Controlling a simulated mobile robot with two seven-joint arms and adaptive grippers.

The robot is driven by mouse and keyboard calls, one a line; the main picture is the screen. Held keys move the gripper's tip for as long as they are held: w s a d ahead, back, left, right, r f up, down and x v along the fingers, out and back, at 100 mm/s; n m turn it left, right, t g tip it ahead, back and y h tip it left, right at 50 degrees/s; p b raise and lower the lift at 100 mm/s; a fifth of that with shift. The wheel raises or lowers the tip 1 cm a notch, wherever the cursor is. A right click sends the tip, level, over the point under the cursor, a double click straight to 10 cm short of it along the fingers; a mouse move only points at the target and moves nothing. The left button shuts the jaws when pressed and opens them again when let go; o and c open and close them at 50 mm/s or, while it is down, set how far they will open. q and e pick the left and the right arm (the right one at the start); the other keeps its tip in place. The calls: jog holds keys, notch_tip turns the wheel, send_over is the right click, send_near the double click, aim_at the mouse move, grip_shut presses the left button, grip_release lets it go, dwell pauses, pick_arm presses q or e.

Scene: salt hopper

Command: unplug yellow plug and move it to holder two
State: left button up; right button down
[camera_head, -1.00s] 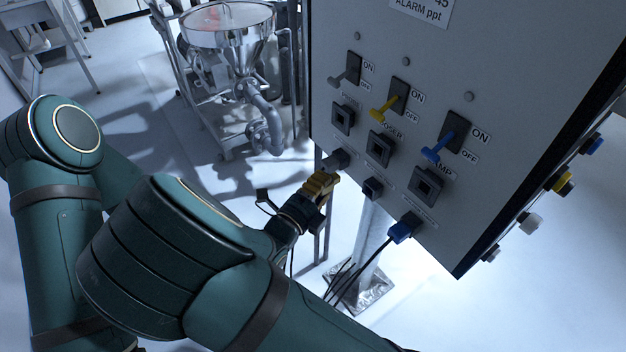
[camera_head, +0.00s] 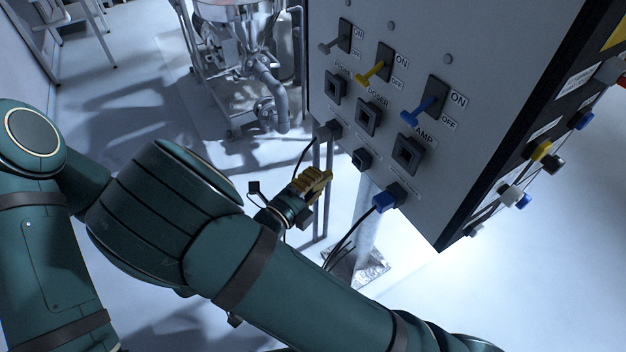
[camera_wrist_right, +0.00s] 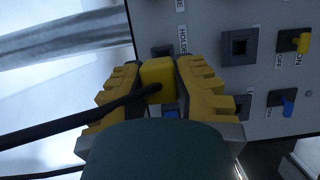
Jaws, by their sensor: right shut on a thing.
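The yellow plug (camera_wrist_right: 157,80) is between the yellow jaws of my right gripper (camera_wrist_right: 157,88) in the right wrist view, with its black cable running to the left. In the head view my right gripper (camera_head: 318,182) is just below and in front of the panel's lower row, apart from it. The plug itself is hidden there by the jaws. The middle holder (camera_head: 361,158) in the lower row looks empty. The grey plug (camera_head: 328,131) sits in the left holder and the blue plug (camera_head: 386,201) in the right one. My left gripper is not in view.
The panel (camera_head: 480,60) carries three switches and three empty-looking square sockets, the middle one (camera_head: 368,117) under the yellow switch (camera_head: 372,72). Black cables hang below the panel near the metal post (camera_head: 362,225). A steel hopper (camera_head: 232,12) stands behind on the left.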

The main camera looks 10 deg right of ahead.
aim_at(330, 179)
jog(key=shift+b, duration=0.3)
jog(key=shift+w+d+b, duration=0.2)
jog(key=shift+w+d, duration=0.1)
jog(key=shift+d, duration=0.6)
jog(key=shift+w+d+b, duration=0.2)
jog(key=shift+w+d, duration=0.15)
jog(key=shift+d, duration=0.6)
jog(key=shift+w+d+b, duration=0.2)
jog(key=shift+w+d, duration=0.1)
jog(key=shift+d, duration=0.6)
jog(key=shift+b, duration=0.5)
jog(key=shift+w+d, duration=0.3)
jog(key=shift+d, duration=0.5)
jog(key=shift+w+d, duration=0.3)
jog(key=shift+d, duration=0.5)
jog(key=shift+c, duration=1.2)
grip_release()
